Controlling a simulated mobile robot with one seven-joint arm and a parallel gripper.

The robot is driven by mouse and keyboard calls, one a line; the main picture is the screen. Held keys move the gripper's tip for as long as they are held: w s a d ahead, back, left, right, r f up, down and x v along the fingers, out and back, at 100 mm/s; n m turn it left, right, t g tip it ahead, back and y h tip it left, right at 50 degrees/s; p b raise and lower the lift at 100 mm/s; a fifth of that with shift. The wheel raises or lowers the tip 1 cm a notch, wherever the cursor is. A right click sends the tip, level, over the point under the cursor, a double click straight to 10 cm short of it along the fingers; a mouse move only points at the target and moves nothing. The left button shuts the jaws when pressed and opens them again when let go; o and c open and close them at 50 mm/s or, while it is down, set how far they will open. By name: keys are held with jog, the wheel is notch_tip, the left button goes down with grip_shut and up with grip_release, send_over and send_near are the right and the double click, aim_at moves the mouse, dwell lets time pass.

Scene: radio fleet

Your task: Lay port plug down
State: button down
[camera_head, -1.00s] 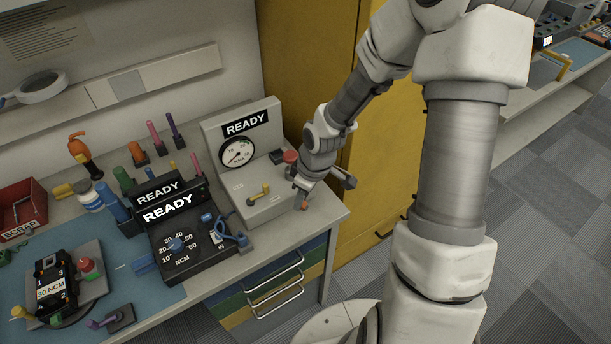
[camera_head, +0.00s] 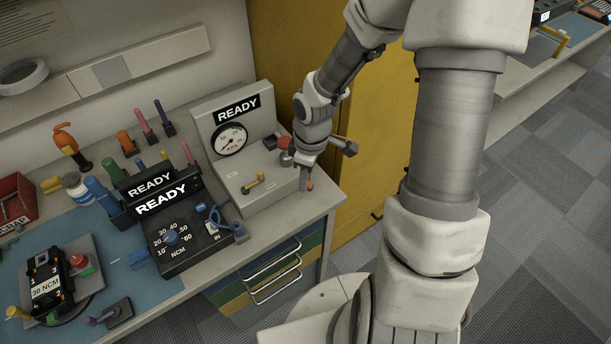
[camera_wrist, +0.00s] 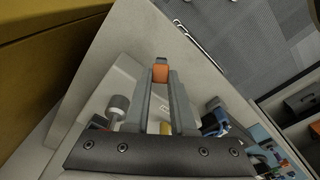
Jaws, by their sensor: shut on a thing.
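The port plug (camera_wrist: 160,73) is a small orange piece with a dark end, held between the two fingertips in the wrist view. In the head view a bit of its orange (camera_head: 310,184) shows at the tip of my gripper (camera_head: 306,186). My gripper, also in the wrist view (camera_wrist: 160,82), is shut on the plug. It points down over the bench's right end, just right of the grey gauge box (camera_head: 268,197). I cannot tell whether the plug touches the bench top.
The gauge box reads READY and has a yellow lever (camera_head: 253,183) and a red button (camera_head: 284,143). A bare strip of bench (camera_head: 325,202) lies at the right corner. A black torque tester (camera_head: 190,235) stands to the left. A yellow cabinet (camera_head: 375,130) rises behind.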

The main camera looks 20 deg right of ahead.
aim_at(311, 185)
jog(key=shift+f+b, duration=2.25)
jog(key=shift+f, duration=0.9)
jog(key=c, duration=0.7)
grip_release()
jog(key=shift+r, duration=0.15)
jog(key=r+p, duration=0.1)
jog(key=r, duration=0.4)
jog(key=r+p, duration=0.2)
jog(key=r, duration=0.4)
jog(key=d+r+p, duration=0.1)
jog(key=r+p, duration=0.1)
jog(key=r, duration=0.4)
jog(key=shift+s+r, duration=0.1)
jog(key=shift+s, duration=0.3)
